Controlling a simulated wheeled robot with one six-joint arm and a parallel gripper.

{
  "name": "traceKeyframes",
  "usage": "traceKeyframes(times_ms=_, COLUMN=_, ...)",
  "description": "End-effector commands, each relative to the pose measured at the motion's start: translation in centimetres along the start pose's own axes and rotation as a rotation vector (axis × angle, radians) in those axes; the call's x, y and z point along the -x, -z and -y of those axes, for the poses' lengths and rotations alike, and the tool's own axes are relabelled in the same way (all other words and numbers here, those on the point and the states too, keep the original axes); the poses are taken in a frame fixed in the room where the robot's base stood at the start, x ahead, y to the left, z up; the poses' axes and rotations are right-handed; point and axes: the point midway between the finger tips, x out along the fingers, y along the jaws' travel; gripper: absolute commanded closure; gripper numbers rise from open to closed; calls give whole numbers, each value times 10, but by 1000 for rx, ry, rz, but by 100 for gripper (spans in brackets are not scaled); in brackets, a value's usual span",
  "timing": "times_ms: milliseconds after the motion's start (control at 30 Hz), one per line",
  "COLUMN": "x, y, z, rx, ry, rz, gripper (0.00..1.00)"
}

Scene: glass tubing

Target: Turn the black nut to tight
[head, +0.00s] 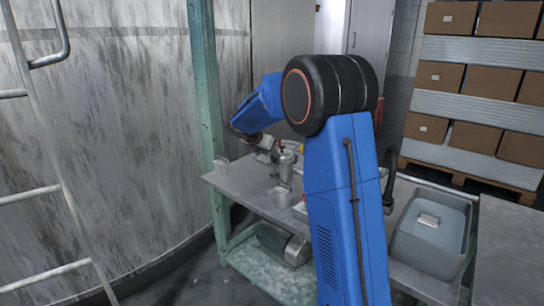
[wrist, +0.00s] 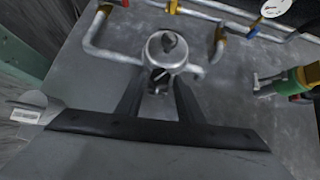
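My gripper (wrist: 158,86) shows in the wrist view with two dark fingers apart. A grey metal fitting (wrist: 160,56) with a rounded top stands just beyond and between the fingertips. A small dark piece (wrist: 168,41) sits on its top; it may be the black nut, but I cannot tell for sure. I cannot tell whether a finger touches the fitting. In the head view the metal fitting (head: 286,160) stands upright on the bench, and my gripper (head: 262,141) is just left of it, small and partly unclear.
Pipes (wrist: 110,48) with coloured fittings run around the metal fitting on the grey bench (head: 240,180). A green and red part (wrist: 298,80) is at the right in the wrist view. A sink (head: 432,232), a teal post (head: 205,80) and boxes on racks (head: 490,77) surround the bench.

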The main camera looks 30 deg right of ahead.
Motion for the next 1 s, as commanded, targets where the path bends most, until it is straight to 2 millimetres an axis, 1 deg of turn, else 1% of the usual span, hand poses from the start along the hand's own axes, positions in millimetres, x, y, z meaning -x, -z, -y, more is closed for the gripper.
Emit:
traceKeyframes(times_ms=33, x=-6, y=0, z=0, rx=0, ry=2, rz=-1, gripper=66)
traceKeyframes(times_ms=100, x=-11, y=0, z=0, rx=0, ry=1, rz=-1, gripper=66)
traceKeyframes(times_ms=200, x=-15, y=0, z=0, rx=-1, ry=0, rz=-1, gripper=66)
traceKeyframes(times_ms=500, x=-16, y=0, z=0, rx=-1, ry=0, rz=0, gripper=66)
traceKeyframes(times_ms=567, x=-16, y=0, z=0, rx=-1, ry=0, rz=0, gripper=80)
traceKeyframes(times_ms=600, x=-16, y=0, z=0, rx=-1, ry=0, rz=0, gripper=90)
traceKeyframes(times_ms=633, x=-16, y=0, z=0, rx=-1, ry=0, rz=0, gripper=96)
traceKeyframes(times_ms=833, x=-16, y=0, z=-1, rx=-15, ry=15, rz=-1, gripper=97)
traceKeyframes(times_ms=1000, x=-17, y=1, z=-3, rx=-90, ry=92, rz=-1, gripper=97)
